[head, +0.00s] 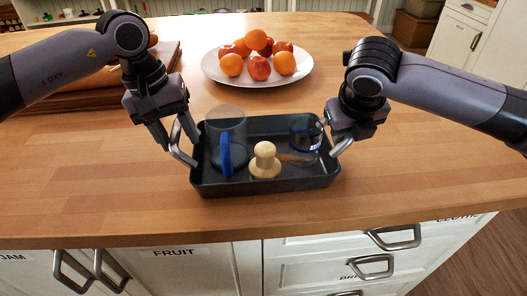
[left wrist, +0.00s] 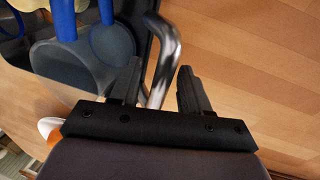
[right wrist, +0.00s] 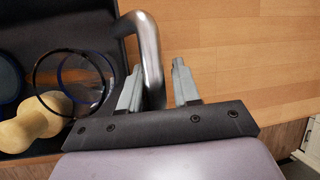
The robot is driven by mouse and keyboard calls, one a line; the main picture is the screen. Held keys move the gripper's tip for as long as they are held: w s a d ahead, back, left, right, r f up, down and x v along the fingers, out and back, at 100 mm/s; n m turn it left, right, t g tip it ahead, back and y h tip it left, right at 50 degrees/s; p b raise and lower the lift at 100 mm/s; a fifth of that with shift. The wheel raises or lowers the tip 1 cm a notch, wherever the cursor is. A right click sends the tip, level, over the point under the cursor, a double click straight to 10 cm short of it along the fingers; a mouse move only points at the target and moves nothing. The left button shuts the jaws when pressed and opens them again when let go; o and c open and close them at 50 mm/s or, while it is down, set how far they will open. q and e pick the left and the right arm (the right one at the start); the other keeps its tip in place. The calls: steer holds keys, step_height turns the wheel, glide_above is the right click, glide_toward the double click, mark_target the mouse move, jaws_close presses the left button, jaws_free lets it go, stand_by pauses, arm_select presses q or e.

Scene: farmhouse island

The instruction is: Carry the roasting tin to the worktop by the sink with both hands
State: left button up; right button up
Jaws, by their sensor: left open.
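The dark roasting tin (head: 266,187) stands on the wooden island top near its front edge, with a metal handle at each end. Inside it are a clear jug with a blue handle (head: 226,157), a pale wooden knobbed object (head: 265,160) and a clear glass vessel (head: 304,140). My left gripper (head: 178,138) is open at the left end; in the left wrist view the tin's left handle (left wrist: 163,60) lies between its fingers. My right gripper (head: 336,137) is open at the right end; in the right wrist view the right handle (right wrist: 150,60) lies between its fingers, with a gap to one finger.
A white plate (head: 213,71) of oranges and red fruit stands behind the tin. Wooden boards (head: 100,97) lie at the back left. The wood in front of the tin is a narrow clear strip above labelled cabinets (head: 185,275). The right side of the top is mostly clear.

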arm_select(q)
steer(key=c, duration=0.3)
arm_select(e)
steer(key=c, duration=0.3)
arm_select(q)
jaws_close()
arm_select(e)
jaws_close()
arm_select(q)
steer(key=shift+w+a+r, duration=0.1)
steer(key=shift+r, duration=0.1)
arm_select(e)
steer(key=shift+r, duration=0.2)
